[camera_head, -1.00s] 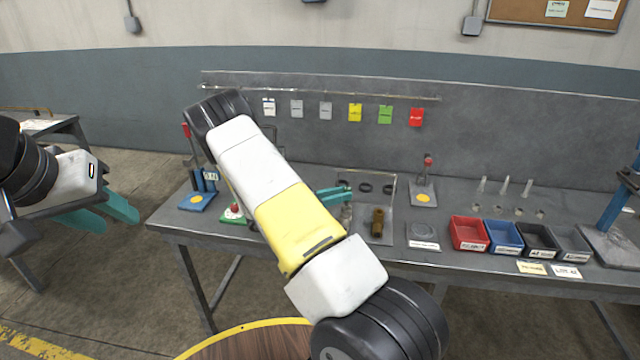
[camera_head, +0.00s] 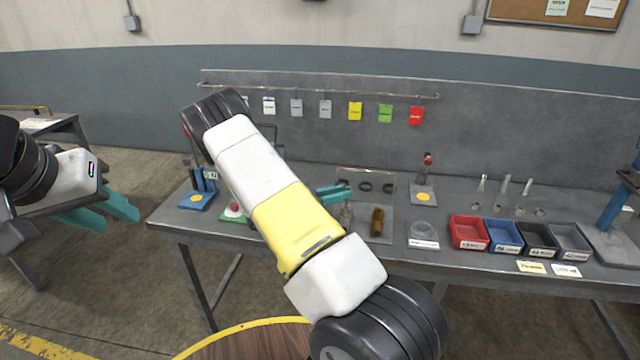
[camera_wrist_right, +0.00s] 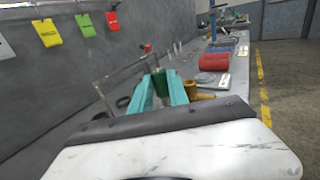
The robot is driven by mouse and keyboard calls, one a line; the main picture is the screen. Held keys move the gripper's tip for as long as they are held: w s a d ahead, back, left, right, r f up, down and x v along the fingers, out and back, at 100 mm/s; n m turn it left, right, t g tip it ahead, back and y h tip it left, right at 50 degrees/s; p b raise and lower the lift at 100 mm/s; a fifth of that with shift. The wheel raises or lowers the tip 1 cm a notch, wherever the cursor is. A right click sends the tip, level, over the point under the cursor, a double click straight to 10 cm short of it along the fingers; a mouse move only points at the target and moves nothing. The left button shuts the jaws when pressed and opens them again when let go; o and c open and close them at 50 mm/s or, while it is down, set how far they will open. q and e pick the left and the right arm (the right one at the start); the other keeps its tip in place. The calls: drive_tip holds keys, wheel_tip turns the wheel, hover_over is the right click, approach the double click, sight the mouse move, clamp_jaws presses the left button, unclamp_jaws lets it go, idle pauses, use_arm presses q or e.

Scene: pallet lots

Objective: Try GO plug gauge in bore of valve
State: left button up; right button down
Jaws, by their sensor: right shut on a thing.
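The brass valve (camera_head: 377,222) stands on a grey plate on the bench in the head view. It also shows just right of the fingers in the wrist view (camera_wrist_right: 200,95). My right gripper (camera_head: 338,194) reaches over the bench, left of and behind the valve. In the wrist view its teal fingers (camera_wrist_right: 160,90) are shut on a green piece, seemingly the GO plug gauge's handle (camera_wrist_right: 160,80). The gauge's lower end is hidden, and I cannot tell whether it touches the valve. My left gripper (camera_head: 108,212) is open and empty, away from the bench at left.
Dark rings (camera_head: 365,187) lie behind the valve. A round grey gauge pad (camera_head: 423,231) and a red bin (camera_head: 468,233), blue bin (camera_head: 505,236) and darker bins stand to the right. A blue stand (camera_head: 197,198) is at left. A rail with coloured tags (camera_head: 355,111) runs behind.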

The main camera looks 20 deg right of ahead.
drive_tip(key=shift+f, duration=1.3)
drive_tip(key=shift+r, duration=0.1)
drive_tip(key=shift+r, duration=2.55)
